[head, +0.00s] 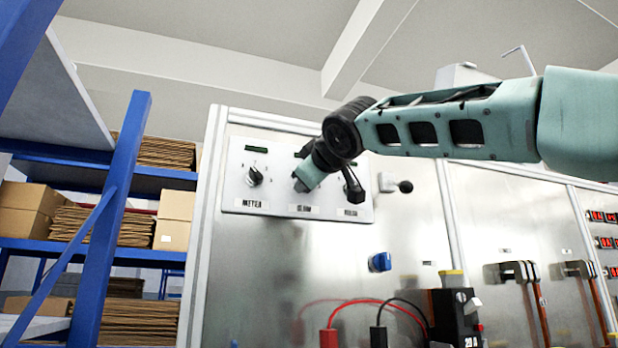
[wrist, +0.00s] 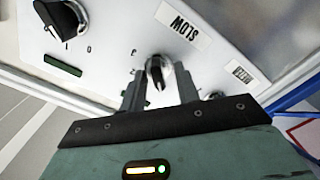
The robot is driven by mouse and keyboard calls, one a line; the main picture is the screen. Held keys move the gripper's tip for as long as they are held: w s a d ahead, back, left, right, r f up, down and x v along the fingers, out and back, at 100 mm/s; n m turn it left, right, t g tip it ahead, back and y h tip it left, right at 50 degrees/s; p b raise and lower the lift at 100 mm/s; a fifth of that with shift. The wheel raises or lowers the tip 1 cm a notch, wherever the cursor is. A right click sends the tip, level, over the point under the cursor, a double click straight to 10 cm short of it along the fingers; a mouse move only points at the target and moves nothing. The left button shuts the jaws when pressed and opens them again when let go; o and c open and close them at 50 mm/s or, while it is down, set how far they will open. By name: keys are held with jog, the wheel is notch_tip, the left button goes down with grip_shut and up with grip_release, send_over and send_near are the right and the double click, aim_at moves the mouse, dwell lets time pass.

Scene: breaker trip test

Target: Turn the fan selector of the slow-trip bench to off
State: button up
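The white selector panel (head: 235,190) is at the upper part of a metal cabinet and carries a row of knobs. The knob above the SLOW label (head: 303,208) is hidden behind my gripper (head: 308,180) in the head view.
A METER knob (head: 254,176) is to the left on the panel, and another dark knob (head: 352,186) to the right. Below are a blue socket (head: 380,262), red and black leads and a breaker (head: 455,315). Blue shelving (head: 112,200) with boxes stands left.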

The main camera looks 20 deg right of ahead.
jog(key=s+b, duration=0.6)
jog(key=s, duration=1.1)
jog(key=shift+s, duration=0.2)
